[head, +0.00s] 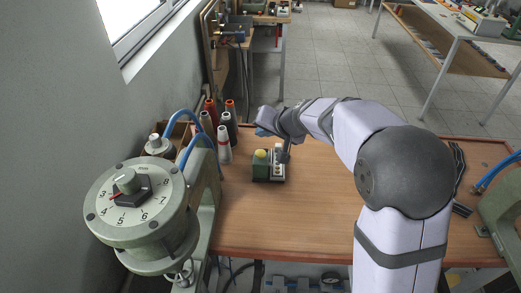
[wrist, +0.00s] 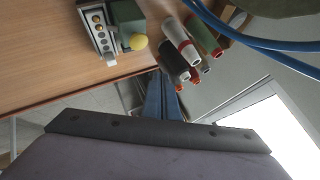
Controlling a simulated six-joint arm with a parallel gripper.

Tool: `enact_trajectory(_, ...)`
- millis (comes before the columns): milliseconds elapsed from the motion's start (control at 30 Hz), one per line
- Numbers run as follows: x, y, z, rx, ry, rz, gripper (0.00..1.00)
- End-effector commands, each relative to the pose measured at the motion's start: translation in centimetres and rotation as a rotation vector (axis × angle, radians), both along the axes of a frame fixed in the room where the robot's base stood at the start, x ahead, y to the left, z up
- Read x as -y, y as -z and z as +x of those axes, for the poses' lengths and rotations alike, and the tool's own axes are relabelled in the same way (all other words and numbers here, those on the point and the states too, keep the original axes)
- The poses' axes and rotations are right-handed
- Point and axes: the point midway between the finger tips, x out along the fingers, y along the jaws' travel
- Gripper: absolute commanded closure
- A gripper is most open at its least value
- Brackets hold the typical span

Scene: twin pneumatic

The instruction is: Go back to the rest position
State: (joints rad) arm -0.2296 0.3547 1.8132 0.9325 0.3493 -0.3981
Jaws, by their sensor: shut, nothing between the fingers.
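My gripper (head: 260,132) is above the table, its blue fingers pointing left towards the thread spools. In the wrist view the fingers (wrist: 162,82) are together with nothing between them. A small green control box (head: 261,172) with a yellow knob (head: 260,154) stands on the wooden table (head: 310,215) below my gripper, apart from it. The box also shows in the wrist view (wrist: 125,17), with a row of buttons on its pale face. Part of the box is hidden by my wrist in the head view.
Several thread spools (head: 224,145) stand at the table's back left. A green machine with a numbered dial (head: 130,198) and blue hoses fills the left front. Another green machine (head: 505,215) is at the right edge. The table's middle front is clear.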

Motion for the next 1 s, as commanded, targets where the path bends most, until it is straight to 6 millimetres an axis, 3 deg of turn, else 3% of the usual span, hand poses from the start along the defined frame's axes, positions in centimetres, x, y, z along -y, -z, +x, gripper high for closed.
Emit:
enact_trajectory(767, -0.3, 0.2, -0.4, -0.045, 0.034, 0.046, 1.0)
enact_trajectory(867, -0.4, 1.9, -2.5, -0.13, 0.006, 0.031, 1.0)
enact_trajectory(1000, 1.1, 7.1, -8.1, -0.296, -0.059, -0.071, 1.0)
